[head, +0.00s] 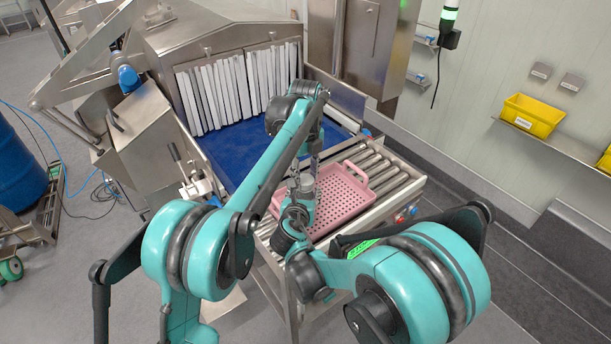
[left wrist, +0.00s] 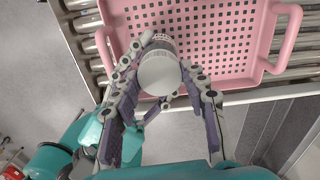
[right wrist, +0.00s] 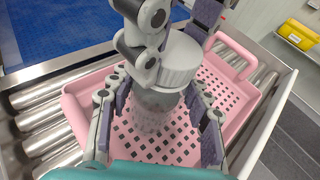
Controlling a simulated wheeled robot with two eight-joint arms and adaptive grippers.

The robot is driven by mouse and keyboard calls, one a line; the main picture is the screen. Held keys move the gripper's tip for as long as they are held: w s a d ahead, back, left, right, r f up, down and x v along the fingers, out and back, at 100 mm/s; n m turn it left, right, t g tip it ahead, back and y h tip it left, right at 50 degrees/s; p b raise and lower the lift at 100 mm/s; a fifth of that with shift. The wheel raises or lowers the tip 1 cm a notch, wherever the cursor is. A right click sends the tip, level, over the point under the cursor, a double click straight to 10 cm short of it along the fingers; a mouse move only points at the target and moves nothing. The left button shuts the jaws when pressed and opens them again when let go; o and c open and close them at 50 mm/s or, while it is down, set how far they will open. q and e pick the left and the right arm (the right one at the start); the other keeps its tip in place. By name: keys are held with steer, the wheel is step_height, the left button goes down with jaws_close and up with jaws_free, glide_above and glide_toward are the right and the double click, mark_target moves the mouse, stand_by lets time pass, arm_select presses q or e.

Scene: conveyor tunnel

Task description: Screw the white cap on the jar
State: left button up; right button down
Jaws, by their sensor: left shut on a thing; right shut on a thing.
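The white cap (right wrist: 180,60) sits on top of the clear jar (right wrist: 158,108) in the right wrist view. I cannot tell how tightly it is screwed on. My right gripper (right wrist: 157,88) is shut on the jar's body, one finger on each side. My left gripper (left wrist: 167,76) comes from above and is shut on the cap, which shows as a pale round disc (left wrist: 160,75) in the left wrist view. In the head view the jar (head: 306,183) is small and partly hidden by my arms, above the pink tray.
The pink perforated tray (head: 349,178) rests on the roller conveyor (head: 398,178). A blue belt (head: 237,150) leads to a tunnel with white strip curtains (head: 222,92). A yellow bin (head: 532,115) stands on a wall shelf at the right.

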arm_select(q)
steer(key=m, duration=0.4)
steer(key=shift+m, duration=0.3)
steer(key=m, duration=0.3)
steer(key=shift+m, duration=0.4)
steer(key=o, duration=0.8)
steer(key=shift+c, duration=0.2)
steer(key=shift+r, duration=2.25)
steer(key=shift+c, duration=0.4)
